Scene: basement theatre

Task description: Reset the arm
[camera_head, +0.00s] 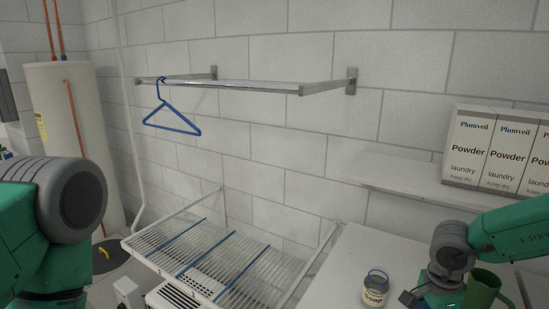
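My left arm shows at the left edge as a large green and grey link. Its gripper is out of the frame. My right arm comes in from the right, green with a grey wrist joint, over the white counter (340,275). The dark parts of my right gripper (418,298) are low beside a green cup-like vessel (484,287). The wrist hides much of this gripper, and I cannot tell whether it is open or shut or touches the vessel.
A jar labelled Soap (375,290) stands left of my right gripper. Powder boxes (467,150) stand on a wall shelf (400,178). A blue hanger (172,120) hangs on a metal rail (250,85). A wire drying rack (215,258) and a white tank (72,115) are at left.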

